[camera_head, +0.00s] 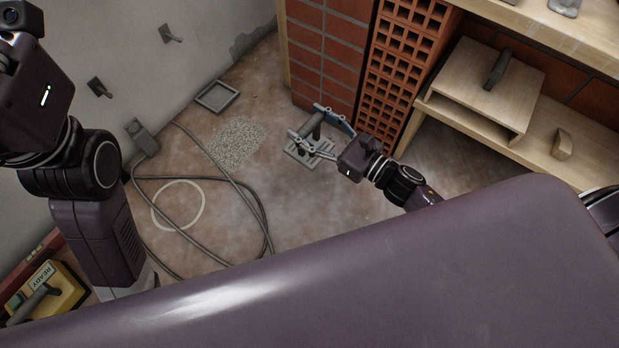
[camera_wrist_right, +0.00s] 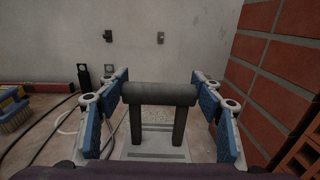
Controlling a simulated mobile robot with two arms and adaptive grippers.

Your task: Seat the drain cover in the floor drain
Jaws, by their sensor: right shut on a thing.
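The drain cover (camera_head: 299,154) is a grey slotted square plate with a dark upright handle. In the right wrist view its handle (camera_wrist_right: 160,95) stands between the blue finger pads, with the pale plate below. My right gripper (camera_head: 309,122) is shut on the handle. The plate is at or close above the floor by the brick wall; I cannot tell whether it touches. The floor drain (camera_head: 202,102) is a grey square frame in the floor near the left wall, up and left of the cover. My left arm shows at the left, but its fingers are out of frame.
Gravel (camera_head: 236,141) lies between drain and cover. A grey cable (camera_head: 266,222) and a pale ring (camera_head: 156,213) lie on the floor at the left. Brickwork (camera_head: 325,50) and a wooden shelf (camera_head: 465,121) stand close on the right.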

